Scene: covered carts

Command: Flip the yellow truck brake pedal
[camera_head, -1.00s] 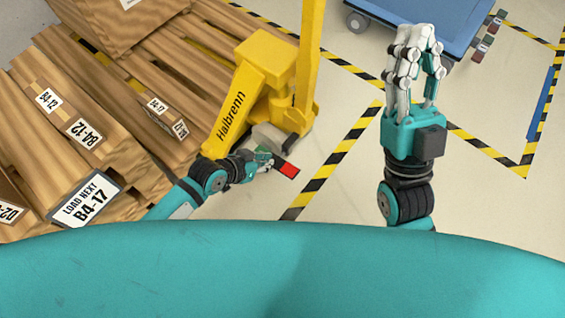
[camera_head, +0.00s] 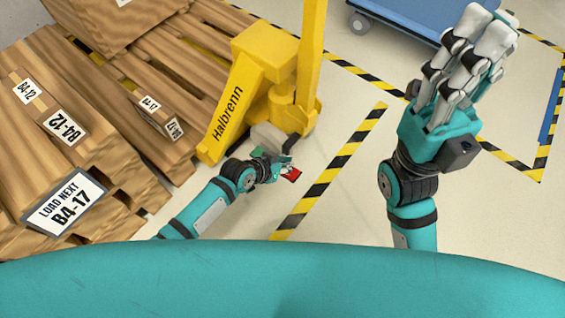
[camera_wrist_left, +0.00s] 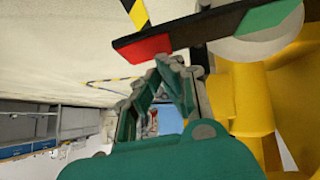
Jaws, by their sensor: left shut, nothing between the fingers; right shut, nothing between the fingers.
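The yellow truck (camera_head: 232,112), marked Halbrenn, stands left of centre in the head view. Its brake pedal is a dark bar with a red end (camera_head: 291,174) and a green end, low on the truck's near side. In the left wrist view the pedal's red end (camera_wrist_left: 143,48) and green end (camera_wrist_left: 268,18) are clear. My left gripper (camera_head: 282,163) is shut and empty at the pedal, partly hiding it. In the wrist view its fingertips (camera_wrist_left: 172,66) lie just under the bar near the red end; I cannot tell whether they touch. My right gripper (camera_head: 485,30) is shut and empty, raised at the right.
Wooden pallets with boxes (camera_head: 60,125) and a load sign (camera_head: 65,203) fill the left side. A blue cart (camera_head: 400,18) stands at the back. Yellow-black floor tape (camera_head: 330,172) runs across open floor between my arms.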

